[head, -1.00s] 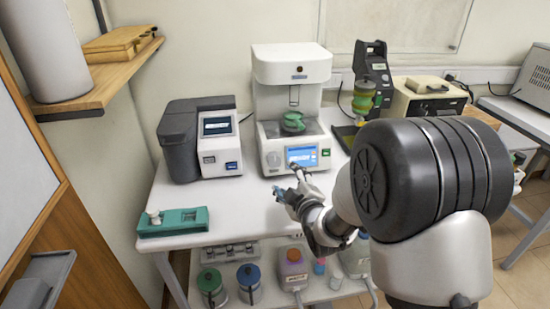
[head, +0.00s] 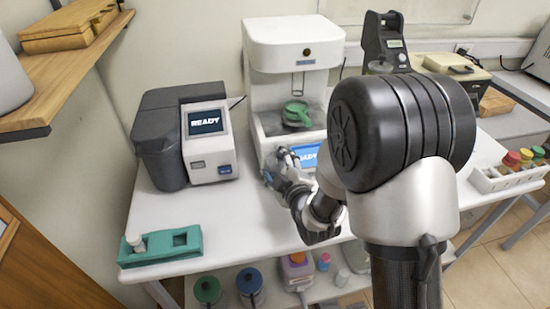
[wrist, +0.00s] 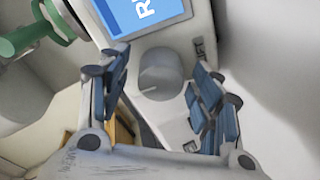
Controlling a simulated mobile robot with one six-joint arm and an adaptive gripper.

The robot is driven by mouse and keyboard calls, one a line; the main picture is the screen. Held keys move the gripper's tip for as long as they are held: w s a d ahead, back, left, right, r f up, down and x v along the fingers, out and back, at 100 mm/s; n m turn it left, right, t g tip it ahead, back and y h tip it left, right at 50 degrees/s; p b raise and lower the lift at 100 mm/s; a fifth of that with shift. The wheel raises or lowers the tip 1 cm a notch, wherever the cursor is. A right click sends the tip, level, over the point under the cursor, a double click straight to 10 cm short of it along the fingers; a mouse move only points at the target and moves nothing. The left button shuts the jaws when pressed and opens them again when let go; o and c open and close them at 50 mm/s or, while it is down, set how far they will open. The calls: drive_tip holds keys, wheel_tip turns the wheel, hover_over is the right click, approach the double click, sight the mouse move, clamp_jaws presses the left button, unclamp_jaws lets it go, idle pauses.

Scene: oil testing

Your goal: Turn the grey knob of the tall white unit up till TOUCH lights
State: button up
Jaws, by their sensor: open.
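The tall white unit (head: 294,58) stands at the back of the table, with a green-handled cup (head: 297,113) on it and a lit blue screen (head: 307,155) on its front. The screen text is partly hidden by my arm in the head view. In the wrist view the grey knob (wrist: 162,73) shows below the screen (wrist: 140,8), with a pale pointer line on its face. My gripper (wrist: 160,100) is open, with its blue-padded fingers on either side of the knob. I cannot tell whether they touch it. In the head view my gripper (head: 280,168) hides the knob.
A grey-and-white device (head: 207,140) with a READY screen stands left of the unit. A teal holder (head: 160,248) with a white vial is at the table's front left. A white rack (head: 508,178) of coloured-capped bottles is at right. The front middle is clear.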

drive_tip(key=c, duration=1.1)
